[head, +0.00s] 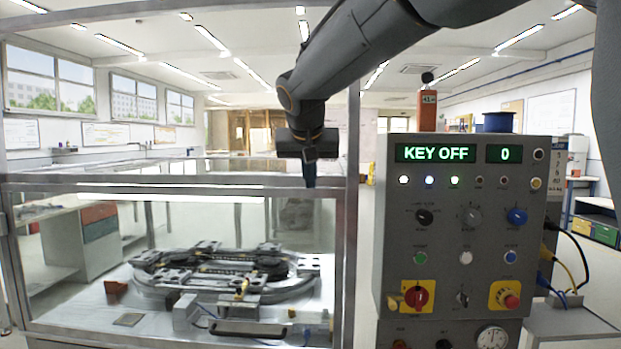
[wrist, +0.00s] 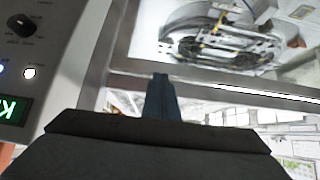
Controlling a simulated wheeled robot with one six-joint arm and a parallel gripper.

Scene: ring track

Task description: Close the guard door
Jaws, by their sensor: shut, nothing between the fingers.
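The guard door (head: 120,183) is a clear panel in a grey metal frame at the front of the enclosure, left of the control box. A dark bar handle (head: 250,328) shows low on it. I cannot tell whether the door is fully shut. Behind the panel is the ring track (head: 225,270); it also shows in the wrist view (wrist: 215,35). My gripper (head: 309,183) points down with its fingers together and empty, at the right end of the upper frame bar. In the wrist view my gripper (wrist: 160,82) overlaps the frame bar (wrist: 215,92); contact is unclear.
The grey control box (head: 465,225) stands close on the right, its display reading KEY OFF and 0. A grey post (head: 350,230) stands between it and the panel. A red stop button (head: 506,295) is on its front. Cables (head: 575,265) hang at its right side.

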